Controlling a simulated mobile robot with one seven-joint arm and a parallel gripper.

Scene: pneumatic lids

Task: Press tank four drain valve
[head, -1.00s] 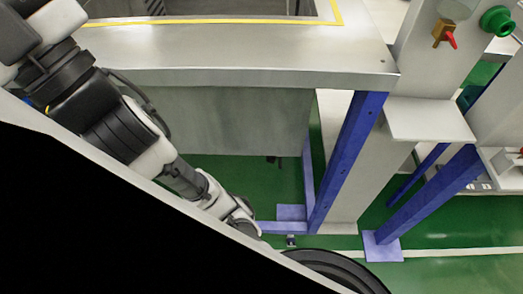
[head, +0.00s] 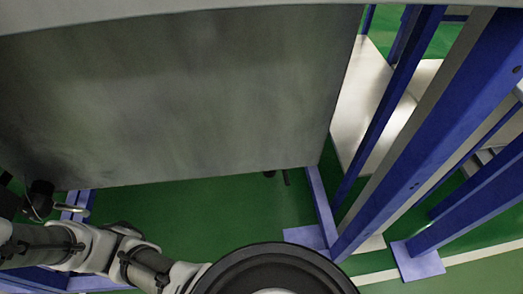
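The grey metal tank (head: 180,100) fills the upper left of the head view, seen from its side. A small dark fitting (head: 270,174) with a thin bar shows at its lower edge, right of centre. A black fitting with a curved silvery rod (head: 68,209) shows at the far left below the tank. I cannot tell which of these is the drain valve, and no tank number is legible. My arm reaches along the lower left below the tank. My gripper's fingers do not show.
A blue frame leg (head: 430,150) stands right of the tank, with a foot plate (head: 305,236) on the floor. Another blue post foot (head: 417,261) stands further right. Green floor (head: 215,215) lies open under the tank. A black round rim at bottom centre blocks part of the view.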

